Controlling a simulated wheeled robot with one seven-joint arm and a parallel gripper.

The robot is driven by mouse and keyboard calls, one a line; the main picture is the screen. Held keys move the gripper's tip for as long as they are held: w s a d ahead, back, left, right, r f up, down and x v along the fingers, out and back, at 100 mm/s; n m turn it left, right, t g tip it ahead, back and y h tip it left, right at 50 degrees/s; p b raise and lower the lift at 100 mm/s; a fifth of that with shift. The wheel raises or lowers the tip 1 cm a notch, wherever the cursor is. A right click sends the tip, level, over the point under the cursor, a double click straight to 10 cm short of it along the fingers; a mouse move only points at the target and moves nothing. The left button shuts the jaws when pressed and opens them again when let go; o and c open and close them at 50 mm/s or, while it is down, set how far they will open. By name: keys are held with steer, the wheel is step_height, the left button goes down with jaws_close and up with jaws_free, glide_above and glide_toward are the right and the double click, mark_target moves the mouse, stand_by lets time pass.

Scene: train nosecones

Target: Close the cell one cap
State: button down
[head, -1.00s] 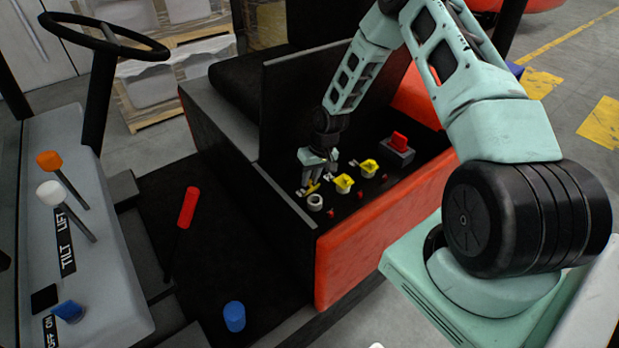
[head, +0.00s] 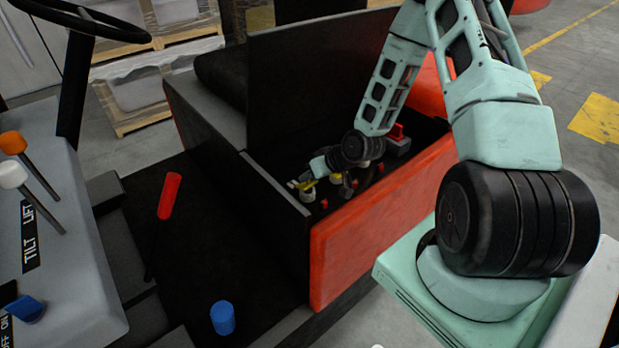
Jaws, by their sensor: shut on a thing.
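The open battery compartment holds a row of cells with yellow caps. The nearest cell (head: 308,196) shows a pale open neck, and its yellow cap (head: 305,184) stands raised beside it; I take this as the cell one cap. My gripper (head: 299,184) is low at this cap, tilted over with its wrist to the right, and is shut on it. The fingertips are small and partly hidden. A second yellow-capped cell (head: 335,178) is just to the right, partly under my wrist. My wrist and forearm hide the cells farther back.
A black raised lid (head: 310,85) stands behind the compartment, close to my arm. The red side panel (head: 375,220) bounds it in front. A red connector (head: 396,131) sits at the back right. A red lever (head: 169,196) and a blue cylinder (head: 223,318) are to the left.

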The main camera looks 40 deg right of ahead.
stand_by(0.4)
steer(key=c, duration=1.3)
jaws_free()
steer(key=shift+s, duration=0.1)
steer(key=p+v, duration=0.8)
steer(key=v, duration=0.9)
steer(key=shift+s, duration=0.15)
steer(key=shift+p, duration=0.3)
